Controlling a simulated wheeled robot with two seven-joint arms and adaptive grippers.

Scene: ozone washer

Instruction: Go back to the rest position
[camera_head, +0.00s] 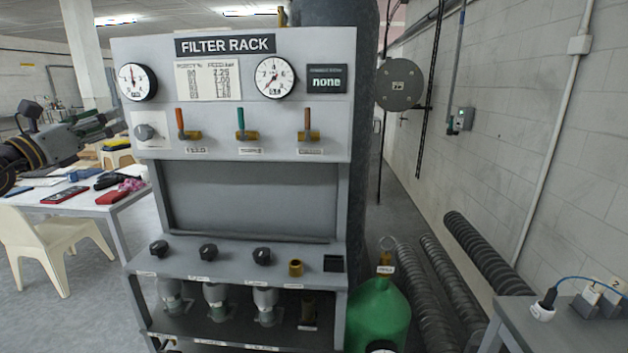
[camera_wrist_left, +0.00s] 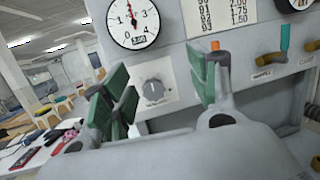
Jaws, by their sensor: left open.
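My left gripper (camera_head: 104,123) comes in from the left in the head view, at the left side of the filter rack (camera_head: 250,177). Its green-padded fingers are spread and nothing is between them. I cannot tell whether a finger touches the panel. My right gripper is not in view.
The rack has two gauges and three levers: orange (camera_head: 181,122), teal (camera_head: 241,122) and brown (camera_head: 307,122). A white table (camera_head: 110,215) with tools and a cream chair (camera_head: 45,250) stand left. A grey table (camera_head: 560,335) is lower right.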

